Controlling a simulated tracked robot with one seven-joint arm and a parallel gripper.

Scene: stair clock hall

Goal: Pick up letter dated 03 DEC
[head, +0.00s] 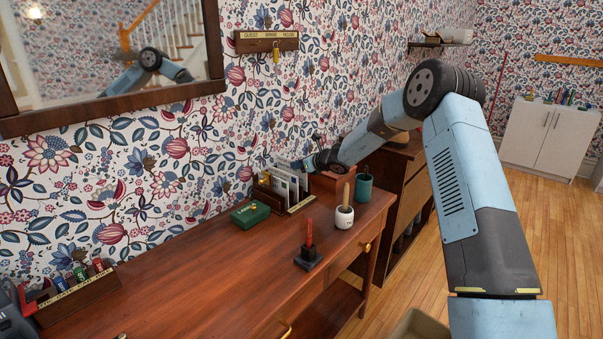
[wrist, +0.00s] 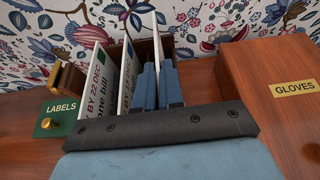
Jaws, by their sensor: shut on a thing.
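A dark wooden letter rack (head: 303,206) stands on the desk against the wall, with several white letters upright in it. In the wrist view, the left letter (wrist: 97,80) reads "BY 22 DOC" and "one bill". A middle letter (wrist: 130,78) also carries "BY" and "bill", its date unclear. A third letter (wrist: 156,45) is edge-on between my fingers, its face and date hidden. My gripper (wrist: 160,82) is shut on this third letter, which is still among the others at the rack. In the head view my gripper (head: 308,163) is at the rack's right end, small and partly hidden.
A green LABELS box (head: 250,213) is left of the rack. A wooden GLOVES box (wrist: 280,85) is close on the right. A white pot (head: 344,216), teal cup (head: 364,187) and red-handled stamp (head: 309,245) stand nearby. The desk's middle is clear.

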